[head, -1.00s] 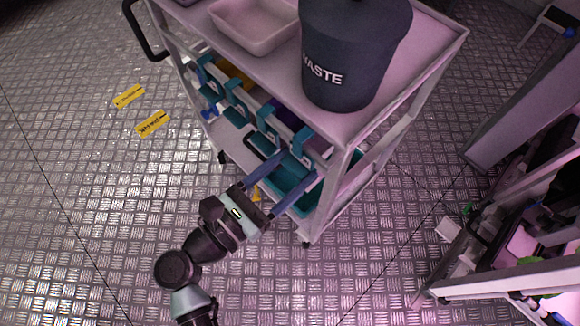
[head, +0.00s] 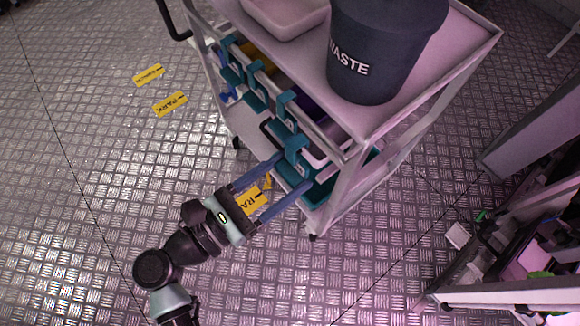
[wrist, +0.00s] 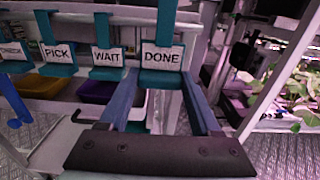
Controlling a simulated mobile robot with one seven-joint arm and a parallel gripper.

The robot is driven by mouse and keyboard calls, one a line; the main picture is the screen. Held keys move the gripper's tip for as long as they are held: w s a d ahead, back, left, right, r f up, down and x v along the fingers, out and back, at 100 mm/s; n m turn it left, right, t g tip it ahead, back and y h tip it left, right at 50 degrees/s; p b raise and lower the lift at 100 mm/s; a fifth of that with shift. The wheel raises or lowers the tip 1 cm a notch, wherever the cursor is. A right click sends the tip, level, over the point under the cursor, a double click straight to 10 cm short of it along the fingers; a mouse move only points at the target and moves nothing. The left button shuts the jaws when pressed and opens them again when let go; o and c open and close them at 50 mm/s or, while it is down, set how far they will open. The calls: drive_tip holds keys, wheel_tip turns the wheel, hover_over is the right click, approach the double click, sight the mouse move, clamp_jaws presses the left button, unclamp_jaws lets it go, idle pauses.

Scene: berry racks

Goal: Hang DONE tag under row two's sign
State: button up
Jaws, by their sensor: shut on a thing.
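The DONE tag (wrist: 161,57) is a teal holder with a white card and a teal strap rising above it. It sits between the fingertips of my gripper (wrist: 165,82) in the wrist view, and my gripper is shut on it. In the head view my gripper (head: 292,174) reaches the nearest teal tag (head: 296,152) at the cart's rail. The strap's top is cut off in the wrist view, so I cannot tell whether it still rests on the rail. Row two's sign is not visible.
WAIT (wrist: 108,57) and PICK (wrist: 57,55) tags hang left of DONE. The cart (head: 425,115) carries a dark WASTE bin (head: 375,50) and a pale tray (head: 285,18). A rack (head: 515,295) with plants stands at right. Floor is clear at left.

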drive_tip(key=shift+v, duration=1.2)
